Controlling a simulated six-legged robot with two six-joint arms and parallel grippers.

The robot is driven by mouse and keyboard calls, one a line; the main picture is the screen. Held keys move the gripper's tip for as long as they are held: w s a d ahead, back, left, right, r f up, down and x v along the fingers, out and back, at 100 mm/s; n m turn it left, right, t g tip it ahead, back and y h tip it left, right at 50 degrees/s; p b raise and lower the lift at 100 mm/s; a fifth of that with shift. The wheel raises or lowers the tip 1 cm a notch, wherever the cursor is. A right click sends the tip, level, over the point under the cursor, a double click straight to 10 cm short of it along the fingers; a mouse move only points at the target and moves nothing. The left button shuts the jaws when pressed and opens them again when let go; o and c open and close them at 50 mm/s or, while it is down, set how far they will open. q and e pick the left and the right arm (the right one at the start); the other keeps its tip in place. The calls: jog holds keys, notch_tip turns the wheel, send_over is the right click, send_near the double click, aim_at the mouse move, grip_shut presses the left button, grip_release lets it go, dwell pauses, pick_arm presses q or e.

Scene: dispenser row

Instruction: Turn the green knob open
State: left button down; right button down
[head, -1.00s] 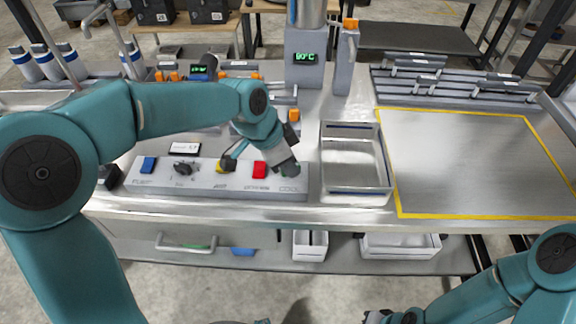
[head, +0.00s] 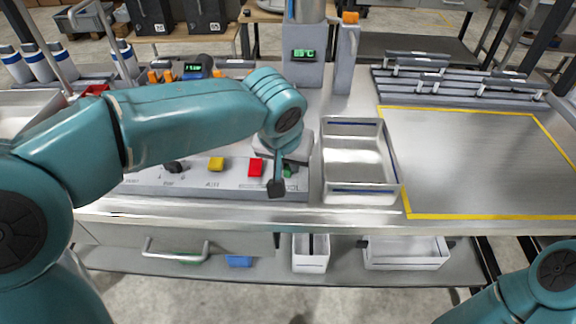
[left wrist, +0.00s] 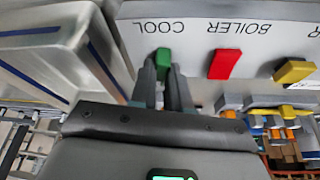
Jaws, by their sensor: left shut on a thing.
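The green knob (head: 288,171) sits at the right end of the grey control panel (head: 215,185), mostly hidden behind my left gripper (head: 281,184) in the head view. In the left wrist view the green knob (left wrist: 163,60) stands by the upside-down label COOL. The two fingers of my left gripper (left wrist: 163,76) reach it there, one on each side, and are shut on it. Only a link of my right arm shows at the lower right; its gripper is out of the picture.
A red knob (head: 255,168) and a yellow knob (head: 216,164) are left of the green one. An open metal tray (head: 361,190) stands close at the right. The yellow-outlined area (head: 480,165) is bare.

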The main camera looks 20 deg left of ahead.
pick_arm(q)
jog(key=shift+d+r+n+y+b, duration=0.1)
jog(key=shift+n+y+b, duration=0.45)
jog(key=shift+n, duration=0.75)
jog(key=shift+w+r, duration=0.1)
jog(key=c, duration=1.1)
grip_release()
jog(key=p+v, duration=0.2)
jog(key=v, duration=1.4)
jog(key=shift+r, duration=0.1)
